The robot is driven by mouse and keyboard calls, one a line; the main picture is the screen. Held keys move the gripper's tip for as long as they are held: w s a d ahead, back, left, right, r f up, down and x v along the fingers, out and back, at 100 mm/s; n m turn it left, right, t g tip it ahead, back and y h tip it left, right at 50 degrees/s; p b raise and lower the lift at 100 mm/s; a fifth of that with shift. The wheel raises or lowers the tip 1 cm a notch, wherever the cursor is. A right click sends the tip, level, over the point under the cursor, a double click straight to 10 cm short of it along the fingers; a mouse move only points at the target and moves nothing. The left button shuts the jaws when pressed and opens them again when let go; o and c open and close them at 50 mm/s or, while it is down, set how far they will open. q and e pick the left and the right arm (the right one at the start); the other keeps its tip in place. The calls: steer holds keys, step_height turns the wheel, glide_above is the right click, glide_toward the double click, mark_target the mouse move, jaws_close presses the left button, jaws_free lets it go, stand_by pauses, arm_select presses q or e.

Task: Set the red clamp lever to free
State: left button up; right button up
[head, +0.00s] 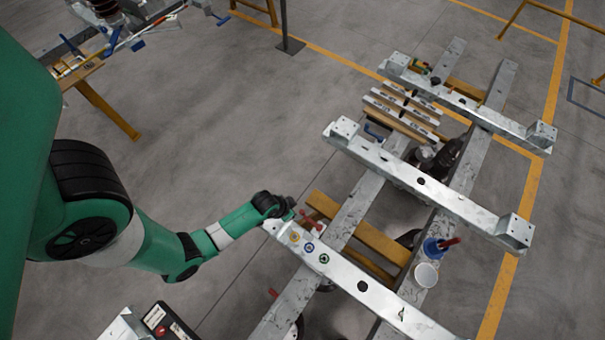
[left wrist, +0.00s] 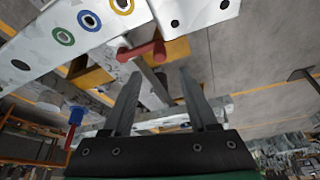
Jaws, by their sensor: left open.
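A red clamp lever (head: 309,219) sits at the near frame beam, close to its left end and the coloured rings. In the left wrist view the red lever (left wrist: 142,51) lies crosswise under the beam edge, beyond my fingertips. My left gripper (head: 288,213) is at the beam's left end, close to this lever; its fingers are small and partly hidden in the head view. In the left wrist view my left gripper (left wrist: 159,76) is open, with nothing between its two fingers. Another red handle (head: 272,293) shows below the beam. My right gripper is not in view.
The near white beam (head: 362,286) carries yellow, blue and green rings. A blue holder (head: 433,248) with a red handle and a white cup (head: 426,275) stand at right. Two further cross beams lie behind. Open floor (head: 230,130) is left of the frame.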

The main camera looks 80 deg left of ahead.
mark_target(302, 212)
arm_select(q)
steer(key=b+x, duration=0.6)
steer(key=x, duration=0.3)
steer(key=shift+f, duration=0.1)
jaws_close()
stand_by(1.0)
